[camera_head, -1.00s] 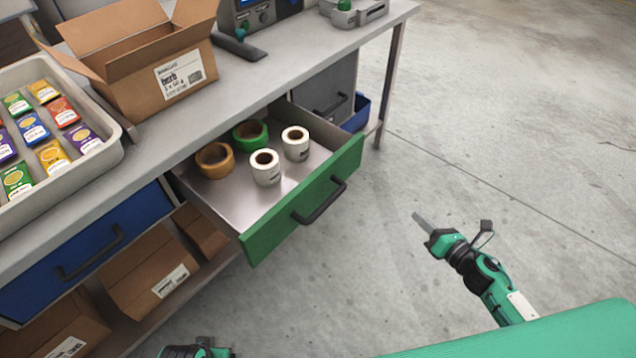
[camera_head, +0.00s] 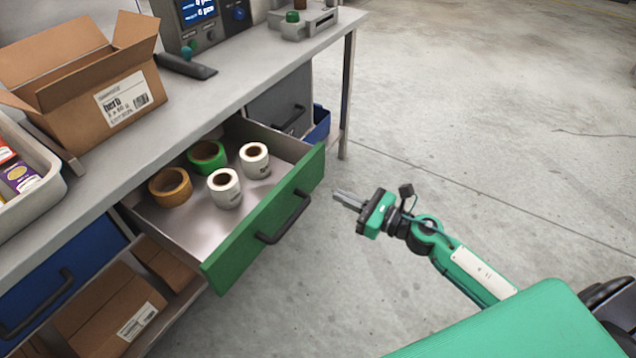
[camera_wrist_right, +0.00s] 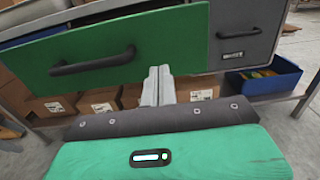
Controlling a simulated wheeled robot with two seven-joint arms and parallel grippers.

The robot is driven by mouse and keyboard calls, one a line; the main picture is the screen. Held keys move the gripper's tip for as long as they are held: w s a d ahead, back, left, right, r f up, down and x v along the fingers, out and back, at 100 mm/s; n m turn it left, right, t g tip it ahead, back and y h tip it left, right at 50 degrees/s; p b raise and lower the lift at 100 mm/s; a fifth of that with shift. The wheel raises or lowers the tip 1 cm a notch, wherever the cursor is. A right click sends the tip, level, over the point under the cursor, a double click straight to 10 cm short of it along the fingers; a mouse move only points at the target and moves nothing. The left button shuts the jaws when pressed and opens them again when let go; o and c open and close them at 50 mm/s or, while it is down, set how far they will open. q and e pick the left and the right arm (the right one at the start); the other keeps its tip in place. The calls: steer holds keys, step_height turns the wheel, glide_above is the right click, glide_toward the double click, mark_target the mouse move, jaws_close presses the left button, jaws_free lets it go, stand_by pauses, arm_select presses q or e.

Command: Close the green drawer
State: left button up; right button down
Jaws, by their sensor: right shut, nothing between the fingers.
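The green drawer (camera_head: 262,232) is pulled out from under the grey workbench, with a dark bar handle (camera_head: 284,217) on its front. Inside lie an orange tape roll (camera_head: 170,188), a green tape roll (camera_head: 207,156) and two white label rolls (camera_head: 224,188). My right gripper (camera_head: 345,198) is shut and empty, in the air just right of the drawer front, pointing toward it. In the right wrist view its closed fingers (camera_wrist_right: 158,86) overlap the lower edge of the green front (camera_wrist_right: 170,40), right of the handle; contact cannot be told. My left gripper is out of view.
A grey drawer (camera_head: 283,103) and a blue bin (camera_head: 319,123) sit beyond the green one. A blue drawer (camera_head: 50,275) is to its left. An open carton (camera_head: 85,85) stands on the bench. The floor (camera_head: 470,130) at right is clear.

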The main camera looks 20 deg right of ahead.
mark_target(307, 181)
arm_select(q)
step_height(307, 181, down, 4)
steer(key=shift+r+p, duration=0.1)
steer(key=shift+p, duration=0.65)
arm_select(e)
steer(key=x, duration=0.7)
steer(key=shift+w+a, duration=0.15)
steer(key=shift+w, duration=0.05)
